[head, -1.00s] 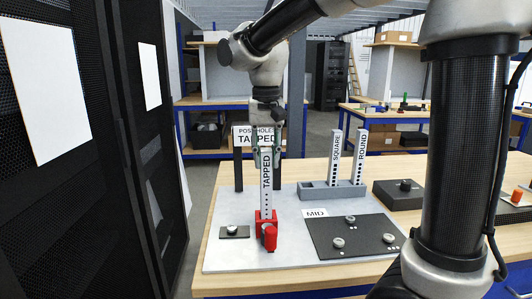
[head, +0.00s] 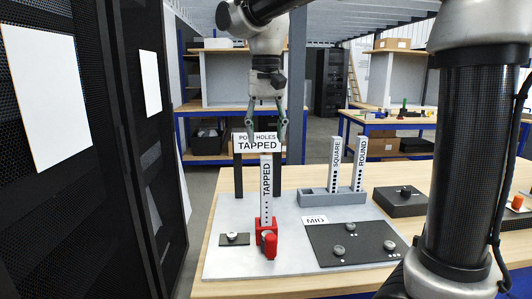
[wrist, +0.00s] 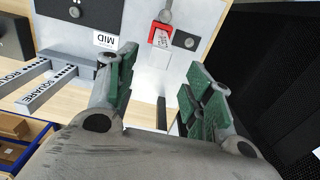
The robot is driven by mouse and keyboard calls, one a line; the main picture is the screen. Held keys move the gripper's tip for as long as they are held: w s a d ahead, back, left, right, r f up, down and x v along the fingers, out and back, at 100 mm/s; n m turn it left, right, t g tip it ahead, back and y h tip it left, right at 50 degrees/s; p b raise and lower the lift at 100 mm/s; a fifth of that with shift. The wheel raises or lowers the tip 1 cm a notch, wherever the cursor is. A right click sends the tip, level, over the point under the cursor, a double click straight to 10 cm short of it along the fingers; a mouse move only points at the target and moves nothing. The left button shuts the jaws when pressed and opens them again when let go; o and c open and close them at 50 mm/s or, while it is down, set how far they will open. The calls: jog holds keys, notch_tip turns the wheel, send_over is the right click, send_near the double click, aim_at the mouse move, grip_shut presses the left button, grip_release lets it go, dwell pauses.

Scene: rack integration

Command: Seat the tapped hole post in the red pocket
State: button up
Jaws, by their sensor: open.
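The tapped hole post (head: 266,195), a pale upright bar labelled TAPPED, stands upright with its lower end in the red pocket (head: 270,244) on the grey board. My gripper (head: 266,128) is open and empty, above the post's top and apart from it, in front of the TAPPED sign. In the wrist view my gripper (wrist: 163,95) shows its green-padded fingers spread wide. Beyond them are the post's labelled top (wrist: 161,40) and the red pocket (wrist: 152,27). How deep the post sits in the pocket is hidden.
The square post (head: 335,165) and round post (head: 360,165) stand in a grey holder (head: 335,198) to the right. A dark plate (head: 350,243) with several knobs lies in front. The POST HOLES TAPPED sign (head: 257,143) stands behind the post. A dark rack (head: 90,150) is close on the left.

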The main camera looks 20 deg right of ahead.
notch_tip(320, 180, up, 4)
jog(key=shift+f, duration=0.1)
jog(key=s+d+f+n+t, duration=0.1)
jog(key=s+d+f+t, duration=0.1)
jog(key=s+d+f, duration=0.5)
jog(key=s+d+f+n+t, duration=0.1)
jog(key=s+d+f+t, duration=0.1)
jog(key=s+d+f, duration=0.5)
jog(key=s+d, duration=0.4)
jog(key=s, duration=0.1)
jog(key=shift+s, duration=0.25)
